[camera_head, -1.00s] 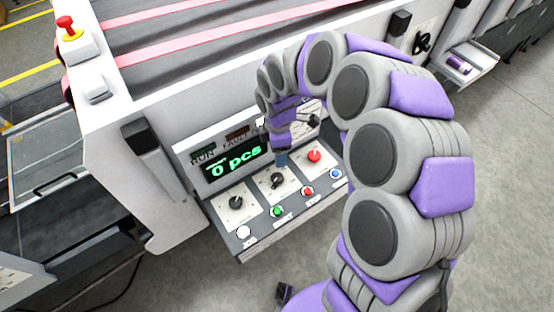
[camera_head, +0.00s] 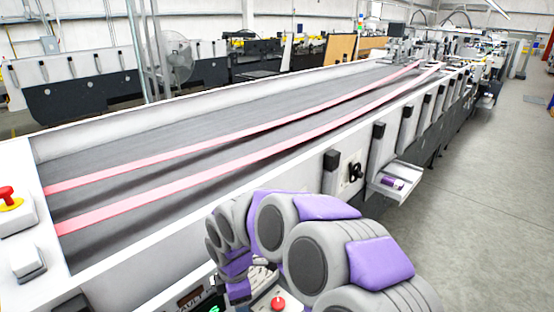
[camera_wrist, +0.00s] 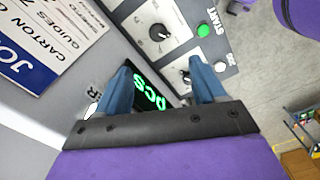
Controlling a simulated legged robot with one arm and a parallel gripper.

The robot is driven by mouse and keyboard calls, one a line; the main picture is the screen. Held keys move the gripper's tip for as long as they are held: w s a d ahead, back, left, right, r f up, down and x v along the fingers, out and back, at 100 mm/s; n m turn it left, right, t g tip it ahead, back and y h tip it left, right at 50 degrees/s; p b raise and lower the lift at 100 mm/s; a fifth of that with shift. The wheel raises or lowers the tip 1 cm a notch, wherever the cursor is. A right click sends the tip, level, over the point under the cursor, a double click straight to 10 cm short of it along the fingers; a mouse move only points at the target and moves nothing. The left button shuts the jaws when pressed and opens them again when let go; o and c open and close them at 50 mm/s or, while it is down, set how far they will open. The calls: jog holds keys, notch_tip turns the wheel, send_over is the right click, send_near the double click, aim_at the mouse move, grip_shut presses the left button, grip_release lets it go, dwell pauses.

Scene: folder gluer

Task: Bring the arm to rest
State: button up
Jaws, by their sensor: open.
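My gripper (camera_wrist: 162,72) is open and empty in the wrist view, its two blue fingers spread apart over the control panel (camera_wrist: 128,35). Between and beyond the fingers show a green-lit display (camera_wrist: 150,92), a black knob (camera_wrist: 158,32) and the green START button (camera_wrist: 204,30). I cannot tell whether the fingers touch the panel. In the head view my grey and purple arm (camera_head: 305,255) is bent in an arch at the bottom, beside the machine's side. The fingers are not visible there.
The long belt bed (camera_head: 200,130) with pink belts runs into the distance. A red emergency button (camera_head: 8,196) stands at the left. A small side tray (camera_head: 396,184) holds a purple item (camera_head: 392,183). Open grey floor (camera_head: 490,190) lies to the right.

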jog(key=s+d+r+m+b, duration=0.1)
jog(key=s+d+m+b, duration=0.2)
jog(key=s+d+m, duration=0.35)
jog(key=s+d+r+m+b, duration=0.1)
jog(key=s+d+m+b, duration=0.25)
jog(key=d, duration=0.65)
jog(key=s+d+f+m+g+b, duration=0.1)
jog(key=s+d+f+m+b, duration=0.1)
jog(key=s+d+m, duration=0.2)
jog(key=s+d+f+m+b, duration=0.3)
jog(key=s+d+m, duration=0.2)
jog(key=s+m, duration=0.4)
jog(key=s, duration=0.4)
jog(key=shift+d+f+g, duration=0.3)
jog(key=shift+g, duration=0.1)
